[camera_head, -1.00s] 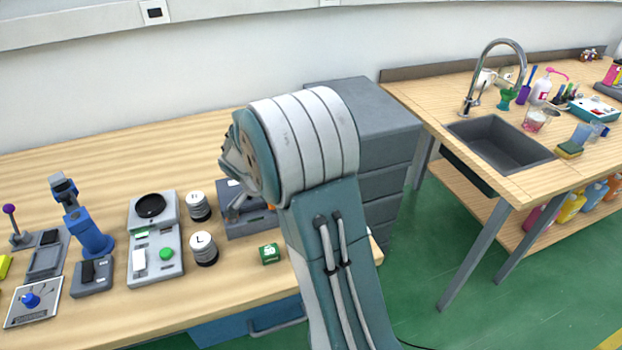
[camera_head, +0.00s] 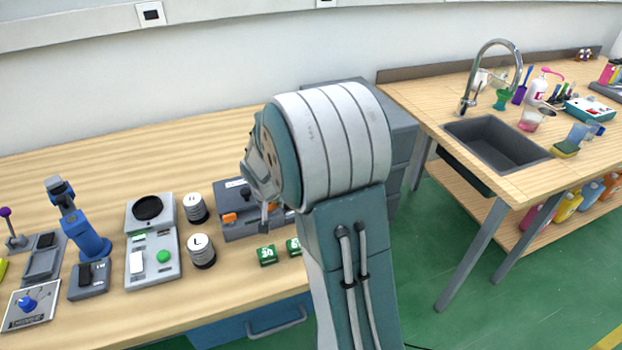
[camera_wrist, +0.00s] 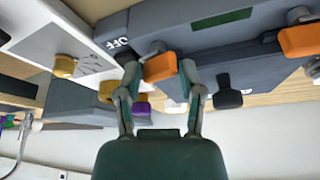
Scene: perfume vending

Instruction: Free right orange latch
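The grey device (camera_head: 238,196) stands on the wooden bench, partly hidden behind my arm in the head view. One orange latch (camera_head: 229,218) shows on its left part. In the wrist view, which looks upside down, an orange latch (camera_wrist: 160,67) lies between the fingertips of my gripper (camera_wrist: 160,75), with a finger on each side. Small gaps seem to remain between the fingers and the latch. The other orange latch (camera_wrist: 299,41) shows at the right edge of the wrist view. My gripper is open; in the head view only a bit of it shows beside the device.
Two small green boxes (camera_head: 268,255) sit in front of the device. Weights (camera_head: 201,250) and a scale (camera_head: 152,240) stand to its left. A grey drawer cabinet (camera_head: 402,135) is behind my arm. The sink bench (camera_head: 435,112) is at right.

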